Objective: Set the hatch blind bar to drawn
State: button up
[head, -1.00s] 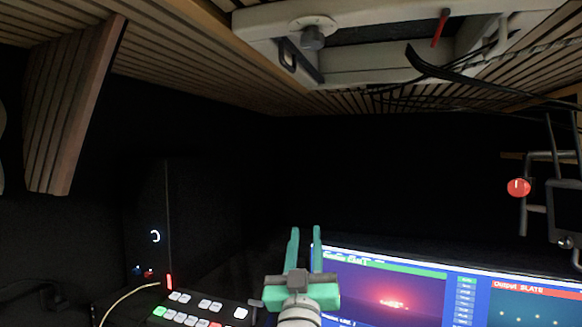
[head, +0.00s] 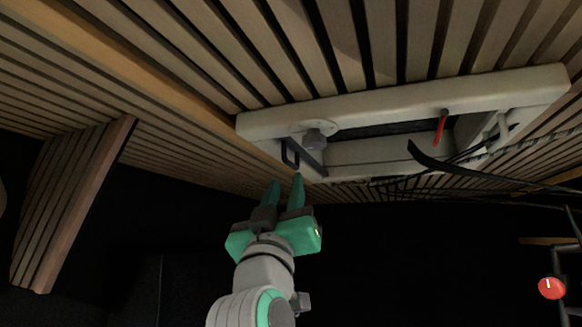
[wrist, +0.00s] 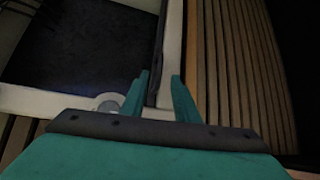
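The ceiling hatch has a pale frame (head: 400,96) around a dark opening, seen at upper right in the head view. A dark bar with a loop-shaped handle (head: 290,154) sits at the hatch's left end; I take it for the blind bar. My gripper (head: 285,182) points up just below that handle, with its teal fingers apart and nothing visibly held. In the wrist view the dark bar (wrist: 157,65) runs up between the fingertips (wrist: 160,88), and the dark hatch panel (wrist: 75,45) is at left. I cannot tell whether the fingers touch the bar.
A round grey knob (head: 314,138) is beside the bar. A red handle (head: 440,127) hangs inside the hatch, and black cables (head: 460,167) droop at its right. A slatted wooden panel (head: 70,205) juts down at left. A red round object (head: 551,288) is at right.

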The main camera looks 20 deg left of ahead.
aim_at(292, 168)
jog(key=x, duration=0.9)
grip_shut()
